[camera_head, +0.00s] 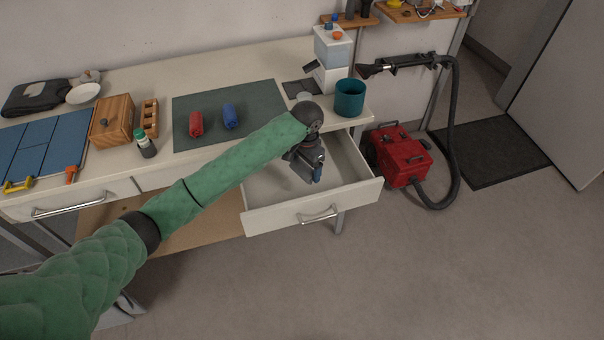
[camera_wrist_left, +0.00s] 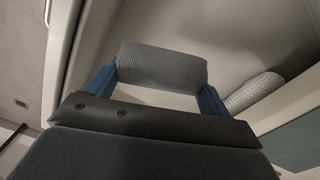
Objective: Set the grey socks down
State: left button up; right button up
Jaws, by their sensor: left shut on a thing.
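The grey socks (camera_wrist_left: 162,66) are a ribbed roll held crosswise between the two blue fingers of my left gripper (camera_wrist_left: 160,80) in the left wrist view. In the head view my left gripper (camera_head: 312,172) points down inside the open drawer (camera_head: 345,212), and its own wrist hides the socks there. I cannot tell whether the socks touch the drawer floor. A second, paler patterned roll (camera_wrist_left: 255,91) lies by the drawer wall in the left wrist view, apart from the held one. My right gripper is not in view.
A red roll (camera_head: 196,124) and a blue roll (camera_head: 230,117) lie on the dark mat (camera_head: 265,97) on the worktop. A teal pot (camera_head: 349,98) stands near the drawer's back right. A red vacuum (camera_head: 400,155) stands on the floor to the right.

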aim_at(306, 186)
pick_arm(q)
notch_tip(306, 186, down, 2)
jog(key=shift+s+a+f+p, duration=0.1)
jog(key=shift+a+p, duration=0.05)
jog(key=shift+p, duration=0.2)
jog(key=shift+f, duration=0.6)
jog(key=shift+f+p, duration=0.7)
jog(key=shift+f, duration=1)
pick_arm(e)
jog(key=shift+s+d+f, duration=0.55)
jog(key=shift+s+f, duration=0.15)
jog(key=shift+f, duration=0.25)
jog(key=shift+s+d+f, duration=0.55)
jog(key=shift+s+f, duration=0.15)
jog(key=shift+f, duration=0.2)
pick_arm(q)
jog(key=o, duration=0.9)
jog(key=shift+f, duration=0.1)
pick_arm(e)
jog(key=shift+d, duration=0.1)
